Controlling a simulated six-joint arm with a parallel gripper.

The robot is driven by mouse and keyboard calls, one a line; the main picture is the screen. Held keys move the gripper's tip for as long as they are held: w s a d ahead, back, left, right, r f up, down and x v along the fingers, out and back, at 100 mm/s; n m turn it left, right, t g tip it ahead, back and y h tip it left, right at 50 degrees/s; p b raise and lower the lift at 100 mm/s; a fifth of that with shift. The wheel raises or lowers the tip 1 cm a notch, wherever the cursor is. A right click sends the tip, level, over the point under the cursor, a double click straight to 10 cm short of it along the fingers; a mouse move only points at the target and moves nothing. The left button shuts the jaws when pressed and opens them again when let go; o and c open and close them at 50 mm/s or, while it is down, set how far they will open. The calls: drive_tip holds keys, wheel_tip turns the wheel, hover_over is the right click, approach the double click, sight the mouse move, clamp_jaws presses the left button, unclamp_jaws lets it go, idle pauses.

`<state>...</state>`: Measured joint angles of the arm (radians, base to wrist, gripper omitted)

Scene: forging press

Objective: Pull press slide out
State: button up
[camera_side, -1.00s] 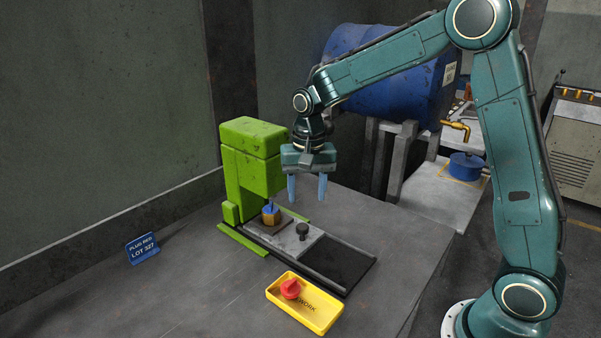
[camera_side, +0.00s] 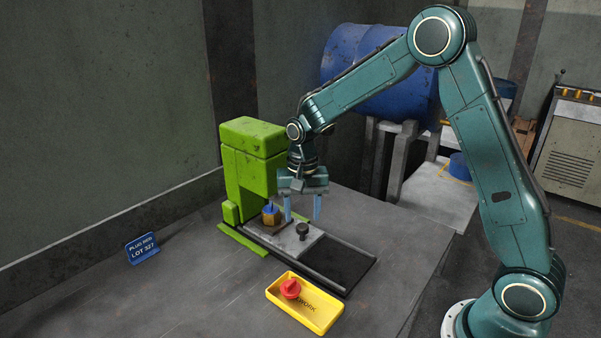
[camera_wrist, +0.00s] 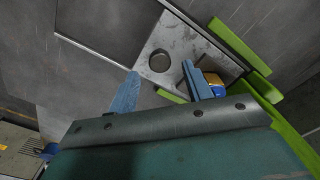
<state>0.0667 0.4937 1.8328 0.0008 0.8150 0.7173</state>
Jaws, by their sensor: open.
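The press slide (camera_side: 314,237) is a light grey plate on dark rails, partly out from under the green press (camera_side: 252,140). A dark round knob (camera_side: 302,230) stands upright on its outer end. A brass piece with a blue top (camera_side: 270,215) sits at the slide's inner end. My gripper (camera_side: 303,220) is open and empty, pointing down just above the knob. In the wrist view the slide (camera_wrist: 183,38) runs under my gripper (camera_wrist: 160,69), and the knob (camera_wrist: 159,60) appears between the two blue fingertips. Contact with the knob cannot be made out.
A yellow tray (camera_side: 322,313) with a red part (camera_side: 290,289) stands in front of the rails. A blue sign (camera_side: 142,248) stands at the left. The rails' outer end (camera_side: 345,265) is empty. A blue barrel (camera_side: 375,75) is behind the table.

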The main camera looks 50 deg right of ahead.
sight(303, 226)
drive_tip(key=shift+f, duration=1.7)
clamp_jaws()
